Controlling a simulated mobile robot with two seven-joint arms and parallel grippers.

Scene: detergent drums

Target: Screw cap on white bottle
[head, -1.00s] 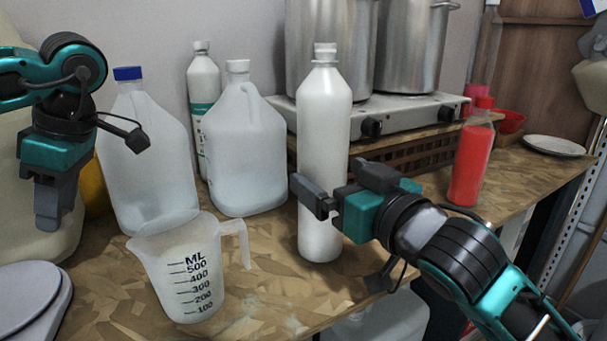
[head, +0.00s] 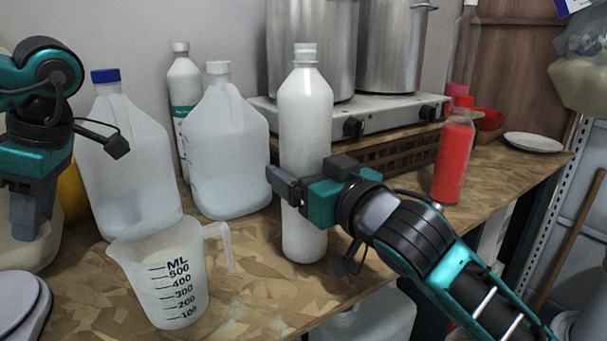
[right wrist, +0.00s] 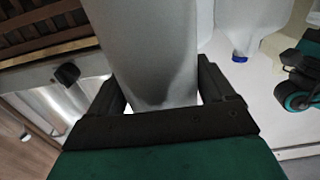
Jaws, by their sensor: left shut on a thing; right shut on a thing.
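The white bottle (head: 306,110) is tall and upright at the middle of the table in the head view. A white cap or cap-like top (head: 306,51) shows at its neck. My right gripper (head: 312,183) is shut on the bottle's body at about mid height, coming from the right. The right wrist view shows the bottle (right wrist: 150,50) between the fingers (right wrist: 160,95). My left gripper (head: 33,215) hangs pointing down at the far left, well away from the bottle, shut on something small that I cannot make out.
A measuring cup (head: 165,285) stands front left. Two translucent jugs (head: 130,165) (head: 228,150) and a labelled bottle (head: 184,95) stand behind it. A stove (head: 385,118) with pots is behind the white bottle. A red bottle (head: 451,165) stands to the right.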

